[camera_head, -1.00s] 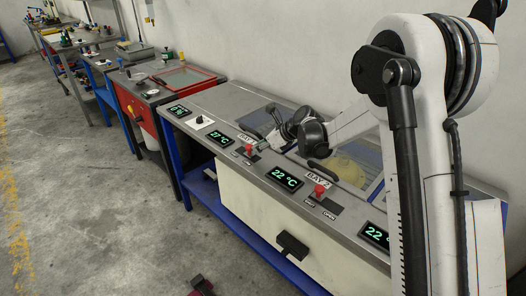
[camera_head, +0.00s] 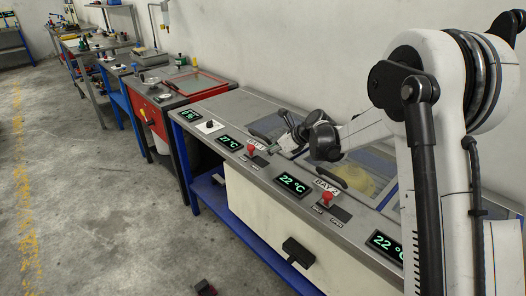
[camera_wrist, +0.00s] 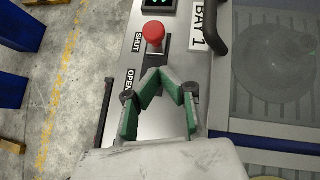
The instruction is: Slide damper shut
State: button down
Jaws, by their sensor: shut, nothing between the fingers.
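The Bay 1 damper knob (camera_wrist: 154,32) is red and stands in a slot in the steel panel. It is beside the SHUT label, away from the OPEN label. It also shows in the head view (camera_head: 251,148). My gripper (camera_wrist: 168,76) is shut and empty, with its tips over the OPEN end of the slot and apart from the knob. In the head view my gripper (camera_head: 274,150) is small and partly hidden by its own wrist.
The Bay 2 knob (camera_head: 327,198) stands farther right on the panel. Temperature displays (camera_head: 292,184) sit between the sliders. A black bay handle (camera_wrist: 215,35) lies right of the knob. A black front handle (camera_head: 298,252) sticks out below. Floor in front is mostly clear.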

jog(key=p+v, duration=0.1)
jog(key=v, duration=0.8)
jog(key=shift+d+r, duration=0.15)
jog(key=shift+r, duration=0.15)
jog(key=shift+s, duration=0.1)
jog(key=s+d+r+n+h, duration=0.1)
jog(key=s+d+r+n, duration=0.25)
jog(key=s, duration=0.25)
jog(key=s+d+r+n+t+h, duration=0.1)
jog(key=s+d+r+n+h, duration=0.1)
jog(key=s+r+n, duration=0.35)
jog(key=s+d+r+n+h, duration=0.1)
jog(key=s+d+r+n, duration=0.1)
jog(key=s, duration=0.5)
jog(key=s+d+f+n+h, duration=0.1)
jog(key=s+d+n, duration=0.2)
jog(key=s, duration=0.4)
jog(key=s+d+f+n+t+h, duration=0.1)
jog(key=s+d+n+h, duration=0.1)
jog(key=s+n, duration=0.3)
jog(key=s+d+f+n+h, duration=0.1)
jog(key=s+d+n, duration=0.3)
jog(key=s, duration=0.6)
jog(key=shift+s+n+t, duration=0.3)
